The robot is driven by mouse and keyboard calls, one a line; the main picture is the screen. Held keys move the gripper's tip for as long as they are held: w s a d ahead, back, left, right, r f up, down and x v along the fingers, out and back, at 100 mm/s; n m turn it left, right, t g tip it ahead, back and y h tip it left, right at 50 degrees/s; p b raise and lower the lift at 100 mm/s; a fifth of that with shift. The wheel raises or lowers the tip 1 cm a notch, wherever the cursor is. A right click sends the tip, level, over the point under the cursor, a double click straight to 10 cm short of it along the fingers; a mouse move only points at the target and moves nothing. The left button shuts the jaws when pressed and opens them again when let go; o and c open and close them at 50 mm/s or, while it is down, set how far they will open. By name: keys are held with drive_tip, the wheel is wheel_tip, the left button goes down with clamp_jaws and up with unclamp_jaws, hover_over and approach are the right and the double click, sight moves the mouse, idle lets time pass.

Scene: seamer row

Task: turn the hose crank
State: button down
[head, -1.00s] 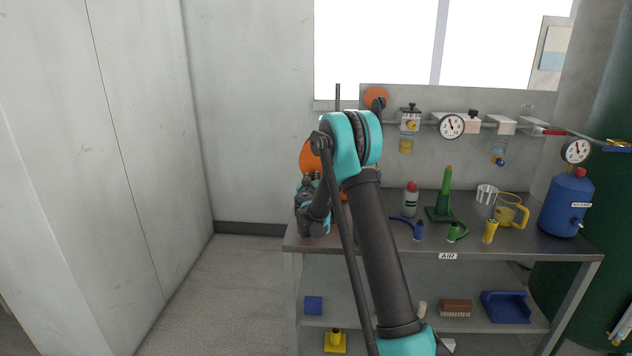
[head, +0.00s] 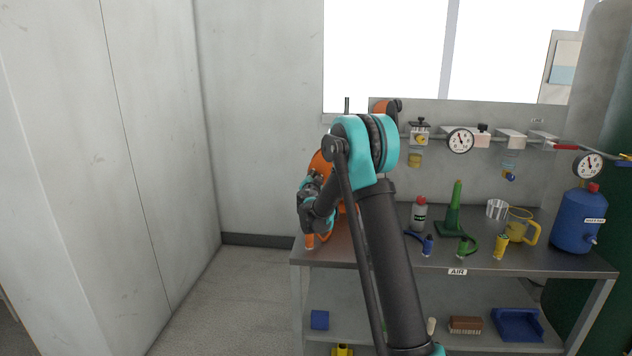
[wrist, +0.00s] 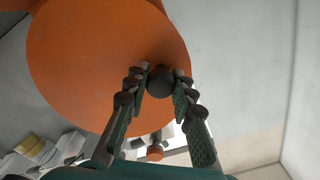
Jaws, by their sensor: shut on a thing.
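The orange disc of the hose reel (wrist: 110,60) fills the upper left of the wrist view. A dark round crank knob (wrist: 160,82) stands near its right edge. My gripper (wrist: 160,76) has its fingers on both sides of this knob and is shut on it. In the head view my gripper (head: 312,190) is at the left end of the bench, and the orange reel (head: 321,163) shows only in part behind my arm. The knob is hidden there. A small orange piece (head: 309,241) shows below my gripper at the bench's left corner.
The metal bench (head: 375,262) carries a green cone-like stand (head: 454,212), a yellow jug (head: 524,227) and a blue tank (head: 576,222) to the right. A panel with gauges (head: 460,141) stands behind. The floor (head: 245,290) left of the bench is clear.

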drive_tip(key=shift+r+m, duration=0.4)
drive_tip(key=shift+m, duration=0.2)
drive_tip(key=c, duration=1.3)
unclamp_jaws()
drive_tip(key=shift+d, duration=0.1)
drive_tip(key=s, duration=0.4)
drive_tip(key=s+a, duration=0.1)
drive_tip(key=s, duration=0.3)
drive_tip(key=s+a, duration=0.1)
drive_tip(key=s, duration=0.3)
drive_tip(key=shift+a, duration=0.1)
